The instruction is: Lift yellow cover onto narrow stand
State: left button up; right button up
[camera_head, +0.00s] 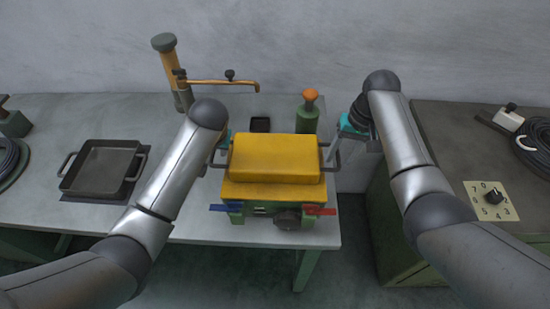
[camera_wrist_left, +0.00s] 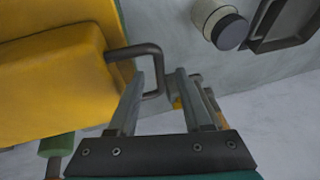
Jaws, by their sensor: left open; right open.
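The yellow cover (camera_head: 275,157) is a block with rounded edges and a dark handle on each side. It sits level above a yellow-topped green machine (camera_head: 262,193) with blue and red levers; I cannot tell whether they touch. I cannot tell which thing is the narrow stand. My left gripper (camera_head: 218,150) is mostly behind my arm, at the cover's left side. In the left wrist view it (camera_wrist_left: 160,78) is open, with part of the dark handle (camera_wrist_left: 150,52) between its fingers, near the tips. My right gripper (camera_head: 334,150) is open at the right handle; its exact contact is unclear.
A dark square pan (camera_head: 102,168) lies on the table (camera_head: 60,115) at left. A post with a copper spout (camera_head: 172,70) and an orange-topped green piece (camera_head: 308,110) stand behind. A cabinet (camera_head: 450,130) with a numbered dial (camera_head: 491,199) is at right, across a gap.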

pick_arm(q)
jog(key=shift+x, duration=0.95)
pick_arm(e)
jog(key=shift+a+f, duration=0.15)
jog(key=shift+f, duration=0.8)
pick_arm(q)
grip_shut()
pick_arm(e)
grip_shut()
pick_arm(q)
jog(key=shift+w, duration=0.1)
pick_arm(e)
jog(key=shift+r, duration=0.1)
